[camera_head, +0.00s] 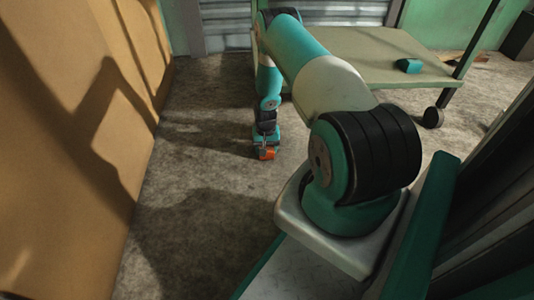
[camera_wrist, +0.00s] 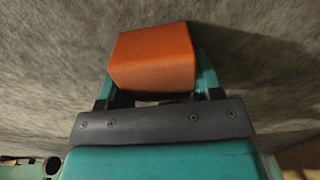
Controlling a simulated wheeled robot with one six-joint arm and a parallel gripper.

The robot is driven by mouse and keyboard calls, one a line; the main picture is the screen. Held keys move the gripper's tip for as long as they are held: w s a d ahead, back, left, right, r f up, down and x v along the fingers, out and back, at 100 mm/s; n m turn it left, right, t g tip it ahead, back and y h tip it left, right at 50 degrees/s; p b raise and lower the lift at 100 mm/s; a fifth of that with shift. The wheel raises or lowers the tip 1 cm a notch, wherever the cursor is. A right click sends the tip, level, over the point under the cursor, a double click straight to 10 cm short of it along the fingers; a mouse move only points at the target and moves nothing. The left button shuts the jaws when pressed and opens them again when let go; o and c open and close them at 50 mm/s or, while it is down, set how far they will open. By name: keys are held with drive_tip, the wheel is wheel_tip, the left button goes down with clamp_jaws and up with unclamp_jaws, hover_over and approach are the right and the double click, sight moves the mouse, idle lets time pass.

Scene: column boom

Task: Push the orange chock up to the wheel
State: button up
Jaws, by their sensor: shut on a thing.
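The orange chock (camera_head: 267,154) is at the end of my arm, low over or on the grey floor, in the head view. In the wrist view the orange chock (camera_wrist: 152,58) fills the space between the teal fingers. My gripper (camera_wrist: 155,82) is shut on it; the gripper also shows in the head view (camera_head: 266,143). I cannot tell whether the chock touches the floor. A black wheel (camera_head: 433,117) stands under the right corner of the cart (camera_head: 370,60), to the right of the chock and apart from it. Part of the cart is hidden behind my arm.
A teal object (camera_head: 409,66) lies on the cart top. A large tan panel (camera_head: 70,150) stands along the left side. A shutter (camera_head: 300,22) is at the back. The floor between the panel and my gripper (camera_head: 200,130) is clear.

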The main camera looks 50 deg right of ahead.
drive_tip(key=shift+w+d, duration=0.15)
drive_tip(key=shift+w, duration=0.1)
drive_tip(key=o, duration=1.1)
wheel_tip(320, 180, up, 17)
drive_tip(key=p, duration=1)
drive_tip(key=shift+r, duration=0.2)
